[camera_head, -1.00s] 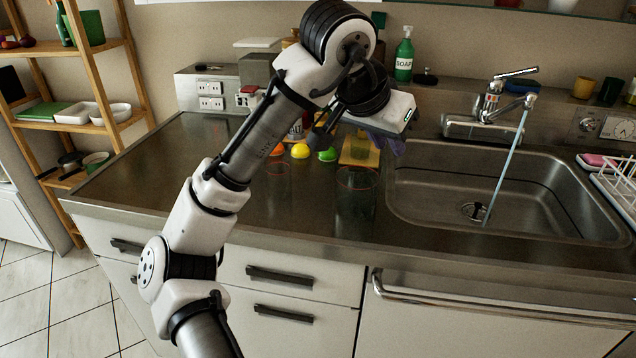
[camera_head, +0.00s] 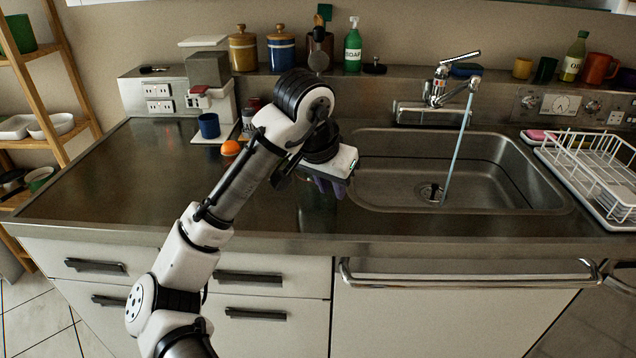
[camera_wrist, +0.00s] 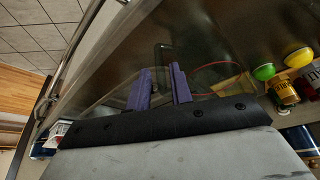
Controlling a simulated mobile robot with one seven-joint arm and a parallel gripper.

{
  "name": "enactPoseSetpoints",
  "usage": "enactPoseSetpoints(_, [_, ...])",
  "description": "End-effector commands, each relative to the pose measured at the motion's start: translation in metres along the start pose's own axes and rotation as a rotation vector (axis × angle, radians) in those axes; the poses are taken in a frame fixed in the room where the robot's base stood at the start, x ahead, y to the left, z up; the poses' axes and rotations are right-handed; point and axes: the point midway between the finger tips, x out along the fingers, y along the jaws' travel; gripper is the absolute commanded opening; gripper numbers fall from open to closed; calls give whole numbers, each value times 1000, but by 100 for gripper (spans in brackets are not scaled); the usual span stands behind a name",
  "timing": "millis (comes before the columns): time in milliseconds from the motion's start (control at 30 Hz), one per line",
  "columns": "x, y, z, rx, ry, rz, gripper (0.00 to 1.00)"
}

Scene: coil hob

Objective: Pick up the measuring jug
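A clear glass vessel that looks like the measuring jug stands on the steel counter left of the sink, mostly hidden under my gripper in the head view (camera_head: 316,214). In the wrist view its red-marked rim (camera_wrist: 212,92) shows right of the fingers, and a dark, loop-shaped handle (camera_wrist: 163,52) shows just beyond the fingertips. My gripper (camera_wrist: 160,75) points down with its purple fingers apart and nothing visibly held between them. The fingers also show in the head view (camera_head: 329,186). I cannot tell whether they touch the handle.
The sink (camera_head: 440,185) with running water lies to the right, and a white dish rack (camera_head: 595,170) beyond it. A blue mug (camera_head: 208,125) and an orange (camera_head: 230,148) stand to the left. A lime (camera_wrist: 264,72) and lemon (camera_wrist: 298,57) are near the jug. The counter's left front is clear.

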Motion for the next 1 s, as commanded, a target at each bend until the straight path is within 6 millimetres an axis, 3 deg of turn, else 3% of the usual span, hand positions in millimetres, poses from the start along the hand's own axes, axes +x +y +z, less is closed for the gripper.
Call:
enactPoseSetpoints(133, [22,0,-1,0,-1,5,22])
enactPoseSetpoints(300, [35,0,-1,1,0,2,22])
enactPoseSetpoints(533, [36,-1,-1,1,0,0,22])
enactPoseSetpoints(700, [36,-1,-1,1,0,1,0])
enactPoseSetpoints(1000, [35,-1,-1,1,1,0,0])
